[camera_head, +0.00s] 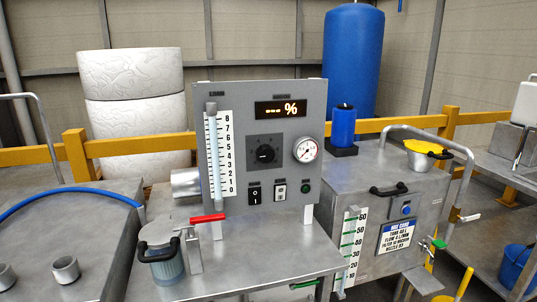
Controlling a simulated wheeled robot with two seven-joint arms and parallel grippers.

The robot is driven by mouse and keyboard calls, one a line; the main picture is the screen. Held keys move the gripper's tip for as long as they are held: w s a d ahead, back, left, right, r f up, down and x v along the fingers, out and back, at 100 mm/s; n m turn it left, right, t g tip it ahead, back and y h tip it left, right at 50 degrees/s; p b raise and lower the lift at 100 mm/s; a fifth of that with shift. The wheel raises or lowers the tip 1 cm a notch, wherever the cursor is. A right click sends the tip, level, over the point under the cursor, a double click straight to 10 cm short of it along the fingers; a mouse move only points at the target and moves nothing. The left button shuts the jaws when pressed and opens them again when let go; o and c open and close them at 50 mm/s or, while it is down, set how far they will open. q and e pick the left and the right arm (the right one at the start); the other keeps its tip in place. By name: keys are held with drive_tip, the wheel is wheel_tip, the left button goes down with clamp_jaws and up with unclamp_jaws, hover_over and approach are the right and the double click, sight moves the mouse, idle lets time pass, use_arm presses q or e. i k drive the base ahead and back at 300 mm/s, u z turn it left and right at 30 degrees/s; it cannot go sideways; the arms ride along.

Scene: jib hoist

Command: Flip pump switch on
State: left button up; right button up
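A grey control panel (232,100) stands upright on a metal bench in the middle of the head view. Low on its face is a black rocker switch (254,195) with white I and O marks. To its right is a second small switch in a pale plate (280,193), then a round green button or lamp (306,187). The labels above them are too small to read, so I cannot tell which is the pump switch. Whether the rocker is on or off is unclear. The display (281,109) shows orange dashes and a percent sign. Neither gripper is in view.
The panel carries a black knob (265,154), a dial gauge (306,150) and a scaled tube (213,150). In front stand a red-handled valve (208,218) and a clear filter jar (166,268). A metal tank (375,176) stands right. The bench front (265,255) is clear.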

sight(255, 195)
drive_tip(key=z, duration=0.5)
drive_tip(key=k, duration=0.6)
drive_tip(key=z, duration=1.05)
drive_tip(key=i, duration=1.05)
drive_tip(key=u, duration=0.75)
drive_tip(key=i, duration=0.85)
drive_tip(key=u, duration=0.85)
